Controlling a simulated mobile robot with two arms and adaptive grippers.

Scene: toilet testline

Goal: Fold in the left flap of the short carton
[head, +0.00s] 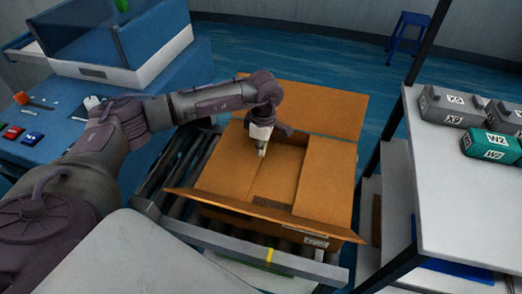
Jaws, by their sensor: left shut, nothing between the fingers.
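The short carton (333,229) sits open on a roller conveyor in the middle of the head view. Its left flap (226,166) lies inward over the left part of the opening, close to level. My left gripper (261,153) is shut and empty, pointing down at the inner edge of this flap; I cannot tell whether it touches. The right flap (326,186) also lies inward. The far flap (325,109) stands up, and the near flap (255,214) sticks outward. A gap between the side flaps shows part of the inside. My right gripper is not in view.
The roller conveyor (178,167) runs under the carton. A blue machine bench (60,125) with buttons stands at the left. A blue stool (408,30) is far back.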

